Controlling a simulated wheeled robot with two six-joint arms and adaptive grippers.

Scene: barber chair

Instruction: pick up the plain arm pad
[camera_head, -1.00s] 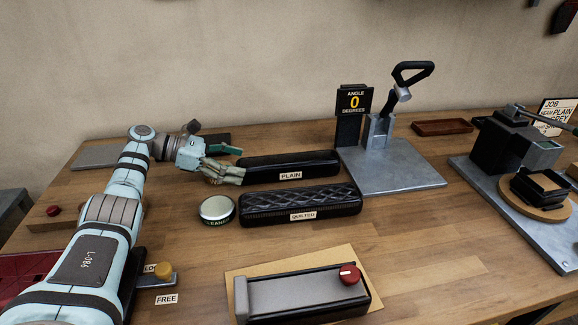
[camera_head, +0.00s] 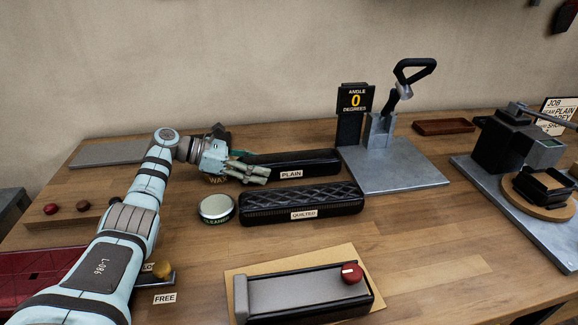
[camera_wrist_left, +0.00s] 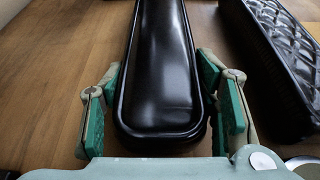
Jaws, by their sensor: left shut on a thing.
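The plain arm pad (camera_head: 305,160) is a long, smooth black pad lying on the workbench behind a "PLAIN" label. My left gripper (camera_head: 258,172) is at its left end, shut on it. In the left wrist view the plain arm pad (camera_wrist_left: 160,60) runs lengthwise between the green-padded fingers, one on each side of its near end. The pad appears to rest on the bench. My right gripper is not in view.
The quilted arm pad (camera_head: 300,203) lies close in front of the plain one. A round cleaner tin (camera_head: 216,207) stands left of it. A metal plate with a lever stand (camera_head: 390,165) is just right of the plain pad.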

